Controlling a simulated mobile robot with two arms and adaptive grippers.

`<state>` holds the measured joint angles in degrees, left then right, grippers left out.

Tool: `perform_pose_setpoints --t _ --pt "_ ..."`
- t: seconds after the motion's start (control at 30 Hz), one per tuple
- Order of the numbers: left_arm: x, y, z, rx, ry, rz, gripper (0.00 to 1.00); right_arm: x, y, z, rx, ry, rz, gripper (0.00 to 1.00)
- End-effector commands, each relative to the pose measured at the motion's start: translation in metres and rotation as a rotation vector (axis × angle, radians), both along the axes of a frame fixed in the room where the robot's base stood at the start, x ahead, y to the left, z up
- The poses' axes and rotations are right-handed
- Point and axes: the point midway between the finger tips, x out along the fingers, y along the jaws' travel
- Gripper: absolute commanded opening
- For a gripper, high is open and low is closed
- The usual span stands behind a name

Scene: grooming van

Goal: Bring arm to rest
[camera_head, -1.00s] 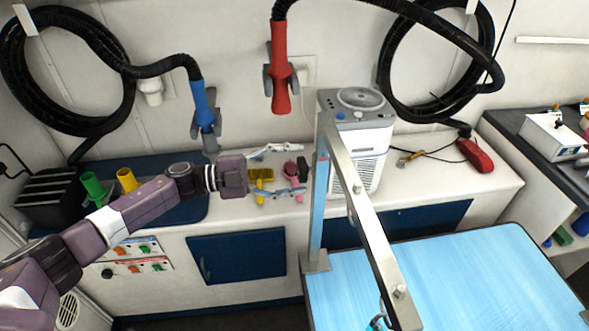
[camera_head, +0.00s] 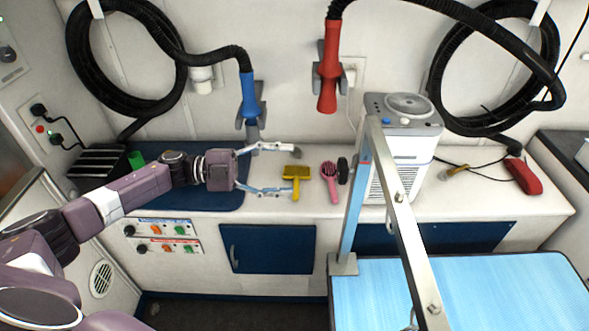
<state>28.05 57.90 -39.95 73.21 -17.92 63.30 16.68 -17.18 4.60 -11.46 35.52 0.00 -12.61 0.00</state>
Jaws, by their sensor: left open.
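My left arm comes in from the left over the counter. Its gripper (camera_head: 295,171) is open, with its two light fingers spread wide, one toward the wall and one toward the front edge. I see nothing held between them. The yellow brush (camera_head: 295,178) lies at the lower fingertip; I cannot tell whether they touch. A pink brush (camera_head: 330,180) lies to the right of the fingers, apart from them. My right gripper is not in view.
A white machine (camera_head: 404,145) stands on the counter (camera_head: 462,203). A grooming table (camera_head: 480,300) with a metal arm (camera_head: 400,205) stands at front right. Blue (camera_head: 249,98) and red (camera_head: 328,75) nozzles hang on the wall. A green cup (camera_head: 137,159) is partly hidden behind my arm.

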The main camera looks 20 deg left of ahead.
Motion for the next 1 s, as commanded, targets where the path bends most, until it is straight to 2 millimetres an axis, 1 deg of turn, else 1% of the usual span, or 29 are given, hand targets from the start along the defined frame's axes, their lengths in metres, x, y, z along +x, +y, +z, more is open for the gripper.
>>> perform_pose_setpoints --t 0.4,0.5,0.57,0.67,0.8,0.9,1.0 --pt "0.0 0.0 0.0 0.0 0.0 0.0 0.64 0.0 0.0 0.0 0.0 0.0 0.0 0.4" --pt "0.001 -0.004 -0.002 -0.007 0.002 0.008 0.64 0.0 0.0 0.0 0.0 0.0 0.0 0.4" --pt "0.004 -0.011 -0.004 -0.018 0.004 0.025 0.64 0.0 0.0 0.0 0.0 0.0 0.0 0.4" --pt "0.013 -0.031 -0.011 -0.051 0.018 0.084 0.64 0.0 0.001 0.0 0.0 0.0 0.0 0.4" --pt "0.028 -0.062 -0.024 -0.113 0.06 0.221 0.64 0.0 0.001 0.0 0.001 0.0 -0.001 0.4" --pt "0.036 -0.079 -0.034 -0.154 0.108 0.331 0.64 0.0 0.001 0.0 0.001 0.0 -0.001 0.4" --pt "0.04 -0.09 -0.044 -0.188 0.167 0.442 0.64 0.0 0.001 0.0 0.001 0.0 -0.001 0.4"
